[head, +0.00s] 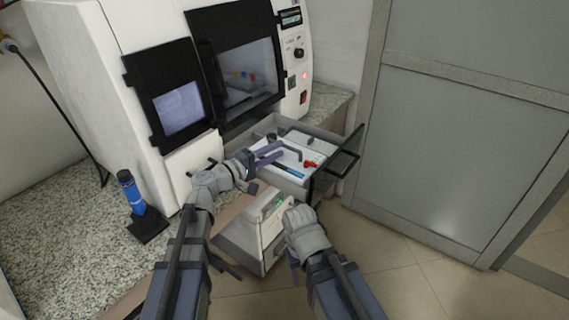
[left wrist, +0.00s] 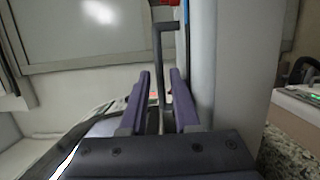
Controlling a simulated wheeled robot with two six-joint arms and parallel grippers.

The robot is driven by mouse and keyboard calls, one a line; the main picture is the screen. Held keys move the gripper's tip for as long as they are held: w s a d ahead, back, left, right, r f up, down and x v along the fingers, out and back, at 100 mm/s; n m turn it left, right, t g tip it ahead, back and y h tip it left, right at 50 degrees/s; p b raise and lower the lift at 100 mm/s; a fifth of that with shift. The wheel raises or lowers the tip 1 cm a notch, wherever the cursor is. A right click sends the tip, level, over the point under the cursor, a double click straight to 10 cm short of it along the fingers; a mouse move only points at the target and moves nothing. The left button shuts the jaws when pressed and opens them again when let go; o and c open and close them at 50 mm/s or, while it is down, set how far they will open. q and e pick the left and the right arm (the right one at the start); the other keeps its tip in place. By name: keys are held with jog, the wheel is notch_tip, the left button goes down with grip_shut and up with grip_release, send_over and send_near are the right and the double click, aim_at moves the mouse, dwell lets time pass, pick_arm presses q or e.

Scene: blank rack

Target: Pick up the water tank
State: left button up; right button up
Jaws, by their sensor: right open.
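No thing in view is clearly recognisable as the water tank. The pulled-out drawer (head: 335,160) under the white machine holds a pale insert (head: 300,141) with a dark bent bar (head: 297,153) on it; I cannot tell whether this is the tank. My left gripper (head: 275,155) is at the drawer's left side, its two purple fingers apart. In the left wrist view a dark bent bar (left wrist: 166,60) runs up between and beyond the fingers, which show a gap around it. My right gripper (head: 290,212) is lower, in front of the drawer, open, its fingertips mostly hidden.
The white machine (head: 85,75) with dark-framed windows stands behind. A red piece (head: 310,164) and a blue tool (head: 288,171) lie in the drawer. A blue bottle-like item (head: 131,192) stands on the speckled counter (head: 60,215). A grey door (head: 460,130) is at right; the floor there is clear.

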aim_at(285, 146)
pick_arm(q)
jog(key=shift+x, duration=1.85)
jog(key=shift+c, duration=0.2)
grip_shut()
